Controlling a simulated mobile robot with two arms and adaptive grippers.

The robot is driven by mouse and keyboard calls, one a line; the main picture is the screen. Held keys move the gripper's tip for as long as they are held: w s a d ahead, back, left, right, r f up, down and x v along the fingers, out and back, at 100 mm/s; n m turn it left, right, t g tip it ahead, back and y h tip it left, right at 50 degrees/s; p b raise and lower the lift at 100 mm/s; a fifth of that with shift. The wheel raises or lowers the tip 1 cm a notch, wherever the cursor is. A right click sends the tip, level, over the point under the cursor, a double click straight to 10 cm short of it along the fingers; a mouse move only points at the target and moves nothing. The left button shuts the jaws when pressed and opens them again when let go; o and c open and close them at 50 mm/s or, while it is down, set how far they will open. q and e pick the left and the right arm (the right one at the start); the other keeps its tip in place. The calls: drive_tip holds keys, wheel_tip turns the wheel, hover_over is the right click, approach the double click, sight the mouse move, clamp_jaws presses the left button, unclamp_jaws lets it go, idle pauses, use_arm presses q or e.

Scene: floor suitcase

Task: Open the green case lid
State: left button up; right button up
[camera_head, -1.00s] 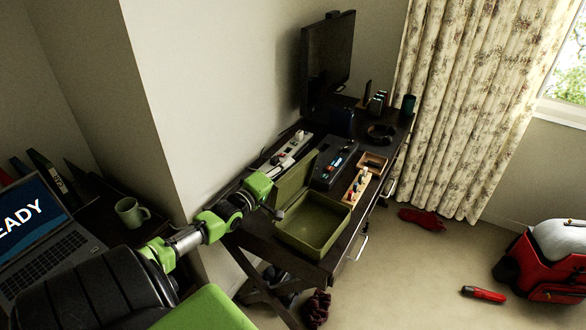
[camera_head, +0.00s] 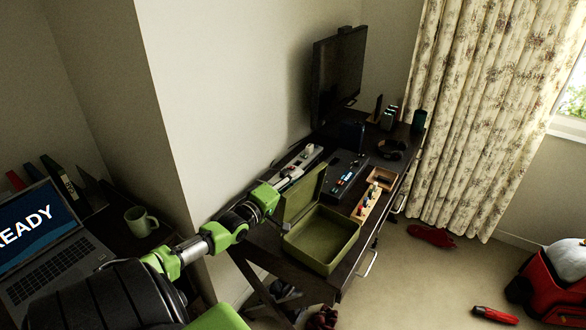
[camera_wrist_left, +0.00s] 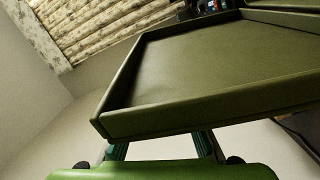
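The green case (camera_head: 322,252) stands on the dark desk, its shallow open box facing up. Its lid (camera_head: 304,194) is raised, standing up along the left side of the box. My left gripper (camera_head: 274,213) is at the lid's left, outer side, close to its lower part; the lid partly hides it. In the left wrist view the green case (camera_wrist_left: 205,65) fills much of the picture. There the gripper's two fingers (camera_wrist_left: 162,147) show spread apart, with their tips hidden behind the case's edge. I cannot tell whether they touch it. My right gripper is not in view.
Behind the case are a black device with lit buttons (camera_head: 346,175), a wooden tray (camera_head: 369,202), a power strip (camera_head: 294,167) and a monitor (camera_head: 338,75). A wall corner stands close to my left arm. A laptop (camera_head: 45,250) and green mug (camera_head: 140,221) are at left.

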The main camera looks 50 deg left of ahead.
use_arm(q)
drive_tip(key=s+d, duration=0.1)
drive_tip(key=s, duration=1.1)
drive_tip(key=shift+d, duration=0.35)
drive_tip(key=s+d+f+m+g, duration=0.25)
drive_tip(key=s+f, duration=0.25)
drive_tip(key=f, duration=0.7)
drive_tip(key=s+d+f+m+g, duration=0.1)
drive_tip(key=s+f+m+g, duration=0.3)
drive_tip(key=f, duration=0.8)
drive_tip(key=s+d+f+g, duration=0.2)
drive_tip(key=s+f, duration=0.4)
drive_tip(key=f, duration=0.5)
drive_tip(key=s+d+f+m+g+h, duration=0.1)
drive_tip(key=s+d+f+m+g, duration=0.3)
drive_tip(key=s+d+f, duration=0.6)
drive_tip(key=s+d+f+m+g+h, duration=0.1)
drive_tip(key=s+d+f+m+g, duration=0.3)
drive_tip(key=s+d+f+m, duration=0.3)
drive_tip(key=s+d+f, duration=0.3)
drive_tip(key=s+d, duration=0.3)
drive_tip(key=d, duration=0.2)
drive_tip(key=shift+s+d+m+h, duration=0.2)
drive_tip(key=shift+s+m+h, duration=0.05)
drive_tip(key=shift+m+h, duration=0.1)
